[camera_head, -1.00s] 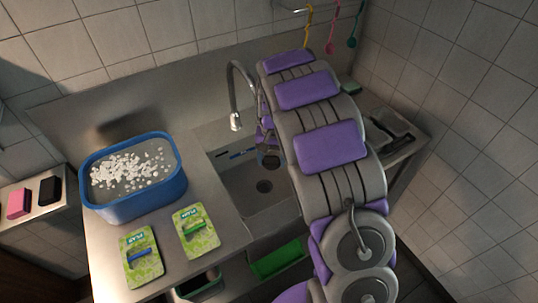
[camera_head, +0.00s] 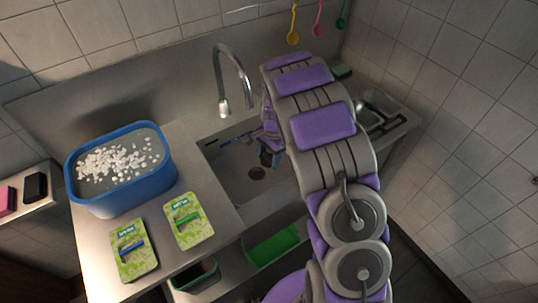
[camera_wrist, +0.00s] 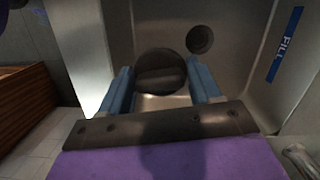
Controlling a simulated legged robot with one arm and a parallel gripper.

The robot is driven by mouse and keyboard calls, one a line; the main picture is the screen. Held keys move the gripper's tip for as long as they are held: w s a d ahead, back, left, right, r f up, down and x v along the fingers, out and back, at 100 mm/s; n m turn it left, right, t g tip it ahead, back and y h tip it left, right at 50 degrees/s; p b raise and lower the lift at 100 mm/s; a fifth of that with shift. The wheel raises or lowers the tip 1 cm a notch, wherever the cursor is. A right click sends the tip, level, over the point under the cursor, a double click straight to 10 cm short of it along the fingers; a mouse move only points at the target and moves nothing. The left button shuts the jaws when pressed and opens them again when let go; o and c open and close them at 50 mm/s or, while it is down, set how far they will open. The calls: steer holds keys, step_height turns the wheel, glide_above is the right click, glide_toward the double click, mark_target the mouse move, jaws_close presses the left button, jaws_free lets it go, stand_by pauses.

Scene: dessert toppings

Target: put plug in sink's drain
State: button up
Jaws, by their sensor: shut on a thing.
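The dark round plug (camera_wrist: 160,72) is held between the two blue fingers of my gripper (camera_wrist: 160,88) in the wrist view. My gripper (camera_head: 267,158) is inside the metal sink (camera_head: 226,172) in the head view, mostly behind my arm. The drain (camera_head: 257,173) is a dark round hole in the sink floor, just below and left of the gripper in the picture. In the wrist view the drain (camera_wrist: 200,40) shows beyond the plug, up and to the right, uncovered. The plug is apart from the drain in the picture; its height above the floor is hard to tell.
A tall curved faucet (camera_head: 220,80) stands behind the sink. A blue tub (camera_head: 120,192) of white pieces and two green packets (camera_head: 188,220) (camera_head: 134,250) sit on the left counter. A blue FILL label (camera_wrist: 285,45) marks the sink wall. My arm hides the sink's right side.

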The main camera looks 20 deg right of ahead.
steer(key=b, duration=0.5)
glide_above(256, 176)
steer(key=s+d, duration=0.2)
steer(key=s, duration=0.2)
steer(key=shift+f, duration=6.55)
steer(key=shift+w+a+f+b, duration=0.15)
steer(key=shift+w+a+f, duration=0.1)
steer(key=shift+w+f, duration=0.6)
steer(key=shift+w+a+f+b, duration=0.1)
steer(key=shift+w+a+f, duration=0.2)
steer(key=shift+w+f, duration=0.5)
steer(key=shift+w+a+f+b, duration=0.15)
steer(key=shift+w+a+f, duration=0.1)
steer(key=shift+w+f, duration=0.6)
steer(key=shift+s+f, duration=0.15)
steer(key=shift+s+f, duration=0.2)
steer(key=shift+f, duration=0.25)
